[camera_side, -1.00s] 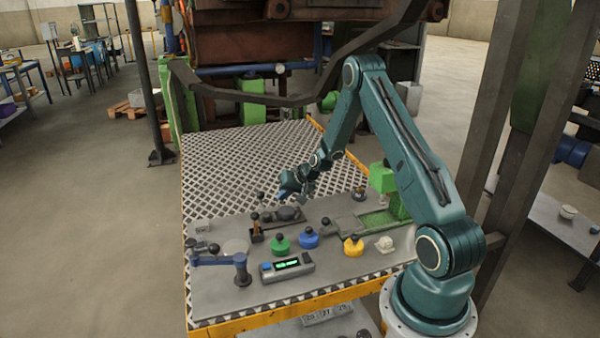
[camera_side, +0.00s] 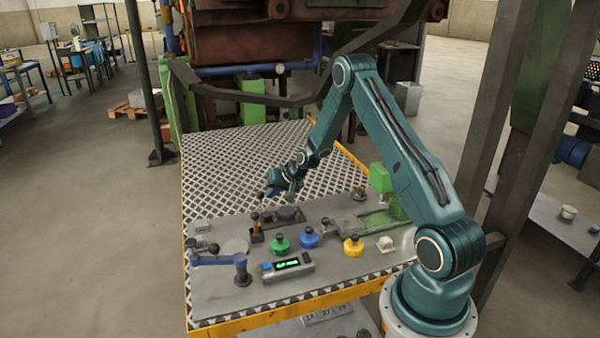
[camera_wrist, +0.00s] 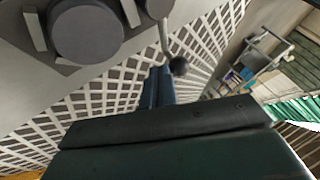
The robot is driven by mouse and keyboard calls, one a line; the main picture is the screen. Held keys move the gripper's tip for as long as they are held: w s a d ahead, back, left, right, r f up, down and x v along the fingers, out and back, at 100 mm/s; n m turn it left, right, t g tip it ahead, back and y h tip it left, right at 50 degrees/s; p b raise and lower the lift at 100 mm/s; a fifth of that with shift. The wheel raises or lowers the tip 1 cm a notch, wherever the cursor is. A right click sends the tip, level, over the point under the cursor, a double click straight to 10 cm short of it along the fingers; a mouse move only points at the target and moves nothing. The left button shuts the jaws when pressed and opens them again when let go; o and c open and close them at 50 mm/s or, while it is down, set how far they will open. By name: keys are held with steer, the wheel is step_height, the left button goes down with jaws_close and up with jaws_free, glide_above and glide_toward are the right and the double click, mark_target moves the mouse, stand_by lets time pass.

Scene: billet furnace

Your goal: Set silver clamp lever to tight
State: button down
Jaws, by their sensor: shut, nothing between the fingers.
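The silver clamp lever, a thin pale rod with a black ball knob, shows in the wrist view (camera_wrist: 179,66); the rod rises from a dark mount beside a round dark grey disc (camera_wrist: 85,30). In the side view its black knob (camera_side: 260,195) stands at the far left of the dark round clamp body (camera_side: 287,214). My gripper (camera_side: 270,192) is shut and empty, just right of the knob in the side view. In the wrist view my fingers (camera_wrist: 157,88) are close together right beside the knob; whether they touch it I cannot tell.
A wooden-handled lever (camera_side: 256,222) stands in front of the clamp. Green (camera_side: 280,243), blue (camera_side: 309,237) and yellow (camera_side: 353,246) knobs, a display box (camera_side: 288,266) and a blue arm fixture (camera_side: 240,265) sit nearer. The patterned table top (camera_side: 240,165) behind is clear.

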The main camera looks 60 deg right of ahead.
mark_target(257, 195)
steer(key=shift+w+n+y, duration=0.35)
steer(key=shift+n+y, duration=0.05)
steer(key=shift+n, duration=0.2)
steer(key=n+y, duration=0.1)
steer(key=w+n+y, duration=0.1)
steer(key=n, duration=0.1)
steer(key=shift+w+a, duration=0.3)
steer(key=shift+a, duration=0.05)
steer(key=n+y, duration=0.1)
steer(key=w+a+n+g+y, duration=0.1)
steer(key=n, duration=0.1)
steer(key=w+n+g+y, duration=0.1)
steer(key=n, duration=0.1)
steer(key=shift+a, duration=0.4)
steer(key=shift+w+a+n+g+y, duration=0.15)
steer(key=shift+a+n+g+y, duration=0.2)
steer(key=shift+n, duration=0.35)
steer(key=shift+w+a, duration=0.25)
steer(key=shift+a, duration=0.4)
steer(key=shift+w+a+n+g+y, duration=0.1)
steer(key=shift+a+n+g+y, duration=0.25)
steer(key=shift+a+n, duration=0.3)
steer(key=shift+a, duration=0.25)
steer(key=shift+r, duration=0.1)
